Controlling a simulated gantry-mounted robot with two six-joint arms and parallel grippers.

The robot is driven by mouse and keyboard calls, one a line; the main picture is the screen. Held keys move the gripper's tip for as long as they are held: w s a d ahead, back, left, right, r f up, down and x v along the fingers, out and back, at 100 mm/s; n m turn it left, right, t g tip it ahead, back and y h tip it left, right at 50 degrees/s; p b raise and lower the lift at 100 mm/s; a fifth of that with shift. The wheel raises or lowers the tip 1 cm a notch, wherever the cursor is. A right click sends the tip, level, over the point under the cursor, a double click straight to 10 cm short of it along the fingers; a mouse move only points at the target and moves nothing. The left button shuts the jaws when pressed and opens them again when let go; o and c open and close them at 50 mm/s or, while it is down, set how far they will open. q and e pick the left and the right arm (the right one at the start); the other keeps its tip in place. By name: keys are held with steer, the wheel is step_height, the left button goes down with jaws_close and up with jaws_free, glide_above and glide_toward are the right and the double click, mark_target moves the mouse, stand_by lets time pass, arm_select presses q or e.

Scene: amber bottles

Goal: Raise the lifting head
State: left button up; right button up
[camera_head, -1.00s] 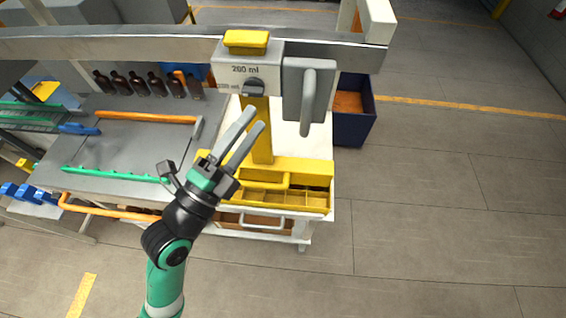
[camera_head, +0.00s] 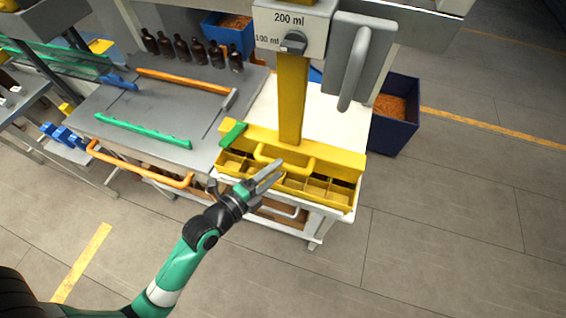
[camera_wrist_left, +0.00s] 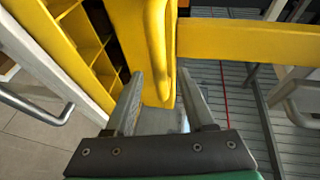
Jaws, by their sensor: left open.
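A yellow head with open compartments (camera_head: 338,157) sits at the foot of a yellow upright column (camera_head: 291,100), over a white cart. A yellow bar handle (camera_head: 300,162) spans the front of the head. My left gripper (camera_head: 281,171) is open and empty, with its fingertips close to the handle. In the left wrist view, the handle (camera_wrist_left: 155,40) runs down the picture in line with the gap between the fingers (camera_wrist_left: 160,80). I cannot tell whether they touch it. My right gripper is not in view.
A grey box labelled 200 ml (camera_head: 289,22) with a dark knob stands above the column, beside a grey lever (camera_head: 352,70). A grey table (camera_head: 150,105) with green and orange rails lies left. Several amber bottles (camera_head: 195,50) stand behind. A blue bin (camera_head: 395,125) is right.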

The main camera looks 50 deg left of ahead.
mark_target(283, 166)
arm_select(q)
steer(key=shift+x, duration=1.9)
jaws_close()
